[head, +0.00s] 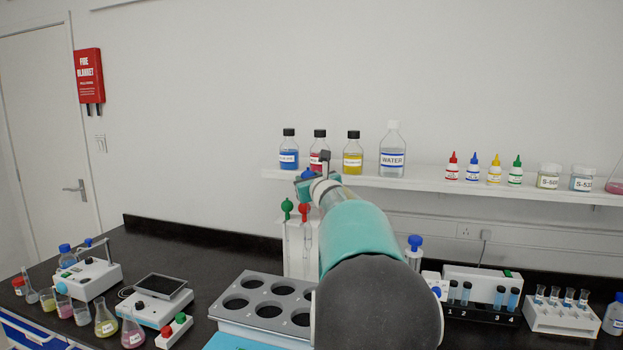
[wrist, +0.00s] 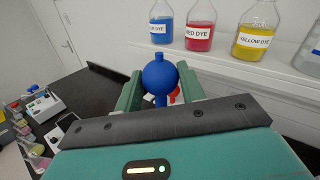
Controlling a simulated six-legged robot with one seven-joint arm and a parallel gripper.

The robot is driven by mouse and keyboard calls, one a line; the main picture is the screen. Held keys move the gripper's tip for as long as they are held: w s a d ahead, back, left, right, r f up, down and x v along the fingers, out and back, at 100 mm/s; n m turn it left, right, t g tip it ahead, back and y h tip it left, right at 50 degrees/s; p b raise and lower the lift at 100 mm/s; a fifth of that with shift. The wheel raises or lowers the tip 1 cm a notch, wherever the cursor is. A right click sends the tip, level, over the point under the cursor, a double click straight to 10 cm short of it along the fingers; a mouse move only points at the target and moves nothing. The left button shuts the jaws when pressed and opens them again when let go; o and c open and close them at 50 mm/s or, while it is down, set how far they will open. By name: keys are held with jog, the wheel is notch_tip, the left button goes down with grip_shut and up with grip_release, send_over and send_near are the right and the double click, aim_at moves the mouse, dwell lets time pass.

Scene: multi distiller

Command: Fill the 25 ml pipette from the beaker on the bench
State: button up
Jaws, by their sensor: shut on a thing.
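My gripper (wrist: 160,88) is shut on a pipette with a round blue bulb (wrist: 160,72). The bulb stands between the two green fingers in the wrist view. In the head view my gripper (head: 314,177) is above the white pipette stand (head: 294,258), in front of the shelf, and the blue bulb (head: 307,174) shows at its left side. The held pipette's lower part and tip are hidden, and its volume marking cannot be read. Small glass vessels stand at the left of the bench, including a beaker with pink liquid (head: 64,307); which one is the task's beaker is unclear.
Green-bulb (head: 287,206) and red-bulb (head: 304,210) pipettes stand in the stand. A grey rack with round holes (head: 262,287) is in front. The shelf (head: 420,182) carries dye bottles and a water bottle (head: 392,150). Tube racks (head: 561,318) are at right.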

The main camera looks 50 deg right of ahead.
jog(key=shift+a, duration=0.1)
jog(key=shift+r, duration=1.5)
jog(key=shift+s, duration=0.1)
